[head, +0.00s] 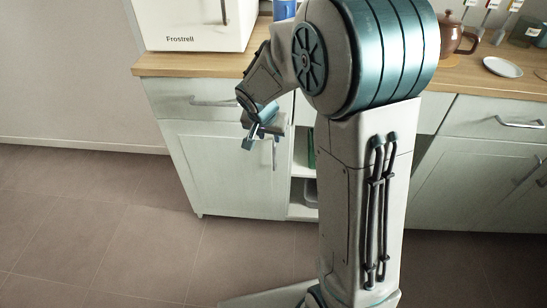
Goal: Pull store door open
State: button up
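A pale cabinet door (218,168) is under the wooden counter, left of my arm. It looks shut, its face about flush with the cabinet front. Its short upright handle (275,154) is near the door's upper right edge. My gripper (258,138) points down in front of the door's upper right part, just above and left of the handle in the picture. It appears apart from the handle. The gap between its fingers is too small and angled to judge. No label shows which door is the store door.
A drawer with a bar handle (213,102) is above the door. Open shelves (302,190) are to its right, partly hidden by my arm. A white Frostrell appliance (190,25), a brown teapot (455,35) and a plate (503,67) stand on the counter. The tiled floor at left is clear.

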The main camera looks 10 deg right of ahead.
aim_at(274, 152)
jog(key=b+x, duration=0.3)
jog(key=x, duration=1)
jog(key=shift+w+d+f, duration=0.1)
jog(key=shift+w+f, duration=0.1)
jog(key=shift+f, duration=0.05)
grip_shut()
